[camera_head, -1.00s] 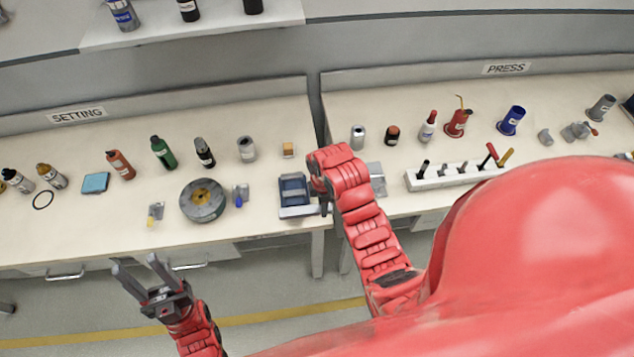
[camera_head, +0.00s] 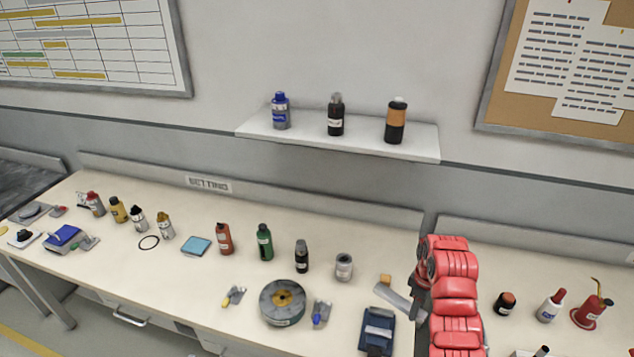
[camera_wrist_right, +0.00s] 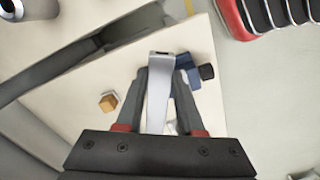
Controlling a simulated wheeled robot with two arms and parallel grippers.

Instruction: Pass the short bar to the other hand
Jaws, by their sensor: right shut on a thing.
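The short bar is a flat silver piece. In the right wrist view the bar (camera_wrist_right: 158,100) lies between the two dark fingers of my right gripper (camera_wrist_right: 162,75), which is shut on it. In the head view my right gripper (camera_head: 418,298) is partly hidden by its own red arm. The bar (camera_head: 394,297) sticks out to the left of it, over the bench. My left gripper is in neither view now.
The long bench (camera_head: 120,262) holds a blue device (camera_head: 378,330), a small wooden block (camera_head: 385,279), a round grey disc (camera_head: 283,303) and several bottles. A shelf (camera_head: 350,146) with bottles hangs above. The bench front has little clutter at left.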

